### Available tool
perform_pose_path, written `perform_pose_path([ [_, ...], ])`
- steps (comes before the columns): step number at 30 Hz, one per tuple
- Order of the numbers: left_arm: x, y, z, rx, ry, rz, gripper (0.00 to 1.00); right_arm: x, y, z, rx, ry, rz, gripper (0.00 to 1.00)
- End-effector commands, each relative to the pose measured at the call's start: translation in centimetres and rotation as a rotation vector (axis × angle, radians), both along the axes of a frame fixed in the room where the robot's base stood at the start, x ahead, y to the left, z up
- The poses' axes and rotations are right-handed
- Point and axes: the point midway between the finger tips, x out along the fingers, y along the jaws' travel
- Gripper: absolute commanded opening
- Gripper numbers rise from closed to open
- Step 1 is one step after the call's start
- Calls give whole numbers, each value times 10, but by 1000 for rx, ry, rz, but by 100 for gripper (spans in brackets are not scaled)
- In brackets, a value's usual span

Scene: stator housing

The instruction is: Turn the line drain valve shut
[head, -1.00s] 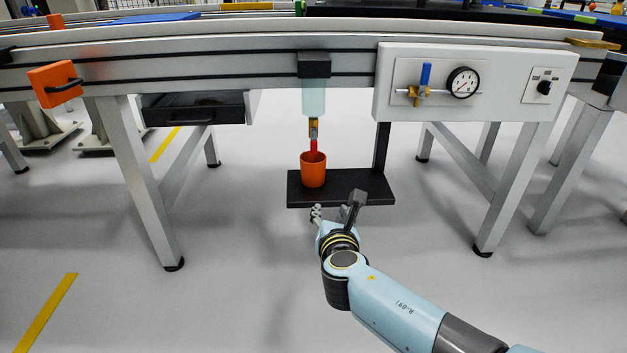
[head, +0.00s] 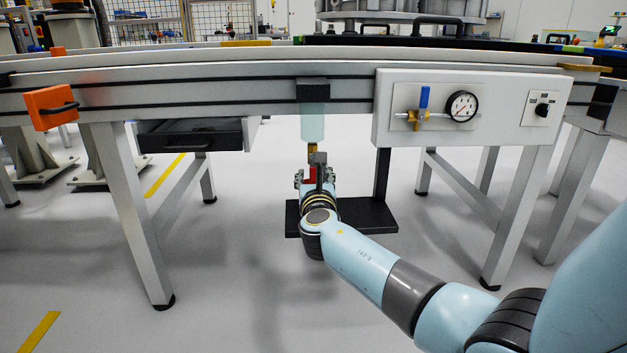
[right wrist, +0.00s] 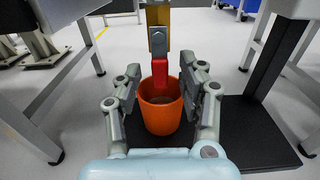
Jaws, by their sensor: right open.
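The drain valve has a brass body (right wrist: 158,18) with a grey lever plate and a red grip (right wrist: 160,72) pointing straight down. In the head view the brass body (head: 312,147) hangs under a clear, pale green bowl (head: 312,124), and my right gripper mostly hides the red grip (head: 310,175). My right gripper (right wrist: 166,82) is open, with one finger on each side of the red grip and visible gaps on both sides. It also shows in the head view (head: 317,172). My left gripper is not in view.
An orange cup (right wrist: 160,108) stands below the red grip on a black shelf (head: 352,217). A white panel (head: 480,78) at right carries a blue-handled valve (head: 424,98) and a gauge (head: 461,106). Table legs stand on both sides.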

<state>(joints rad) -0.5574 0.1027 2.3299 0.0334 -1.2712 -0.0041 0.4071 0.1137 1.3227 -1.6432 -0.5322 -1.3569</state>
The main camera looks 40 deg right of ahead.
Motion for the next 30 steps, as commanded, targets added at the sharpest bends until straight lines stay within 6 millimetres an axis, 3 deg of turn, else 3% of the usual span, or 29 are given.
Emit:
perform_pose_path([
  [7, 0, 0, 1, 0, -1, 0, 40, 1, -1, 1, 0, -1, 0, 40],
  [16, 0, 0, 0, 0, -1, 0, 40, 1, 0, 0, 1, -1, 0, 1],
  [30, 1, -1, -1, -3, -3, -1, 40, 2, 2, -1, 50, -31, 0, 0],
])
